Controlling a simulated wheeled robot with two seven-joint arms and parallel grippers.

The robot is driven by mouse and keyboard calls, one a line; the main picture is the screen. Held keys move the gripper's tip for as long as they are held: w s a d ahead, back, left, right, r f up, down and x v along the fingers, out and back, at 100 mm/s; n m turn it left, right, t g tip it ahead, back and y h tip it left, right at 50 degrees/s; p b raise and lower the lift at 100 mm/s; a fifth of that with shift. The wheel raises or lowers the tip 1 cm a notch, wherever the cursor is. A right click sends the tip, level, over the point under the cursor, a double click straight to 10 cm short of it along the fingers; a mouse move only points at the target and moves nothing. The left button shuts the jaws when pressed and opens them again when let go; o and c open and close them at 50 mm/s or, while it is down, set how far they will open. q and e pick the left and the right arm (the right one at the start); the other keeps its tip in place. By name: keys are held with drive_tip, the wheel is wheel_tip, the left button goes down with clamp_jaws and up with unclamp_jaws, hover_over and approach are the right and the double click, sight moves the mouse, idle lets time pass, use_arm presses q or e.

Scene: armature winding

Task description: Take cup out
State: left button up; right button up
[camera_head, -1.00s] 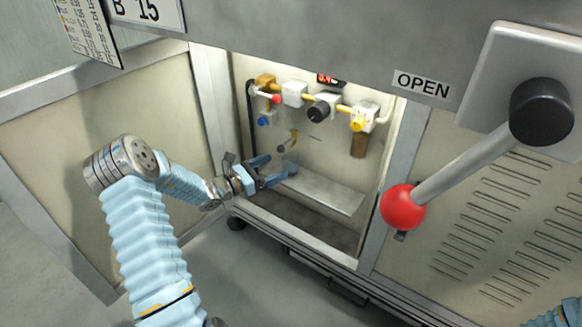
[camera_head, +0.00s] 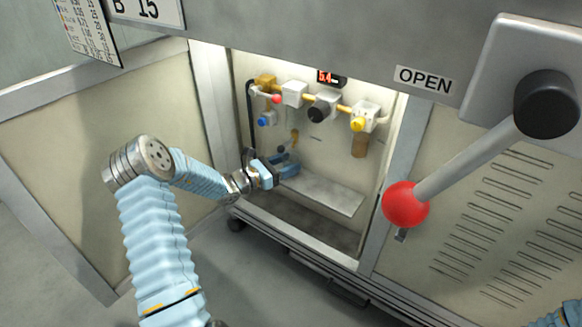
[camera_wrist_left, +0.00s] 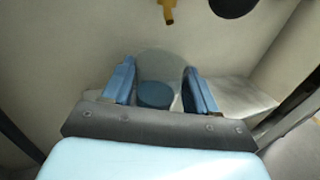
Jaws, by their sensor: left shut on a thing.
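The cup (camera_wrist_left: 161,64) is pale and see-through, with a dark blue patch low inside it. In the left wrist view it stands between the two blue fingers of my left gripper (camera_wrist_left: 160,88), which are shut on it from both sides. In the head view my left gripper (camera_head: 283,166) reaches into the lit open bay, at the left end of the metal ledge (camera_head: 325,192). The cup is mostly hidden there behind the fingers. My right gripper is out of view.
A small brass spout (camera_head: 294,137) is above the gripper, below a row of valves and knobs (camera_head: 320,108). The bay's left post (camera_head: 209,110) stands close to my left arm. A lever with a red ball (camera_head: 405,205) projects at the right. Open floor lies in front.

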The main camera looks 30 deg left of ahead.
use_arm(q)
drive_tip(key=shift+c, duration=1)
drive_tip(key=shift+r, duration=0.15)
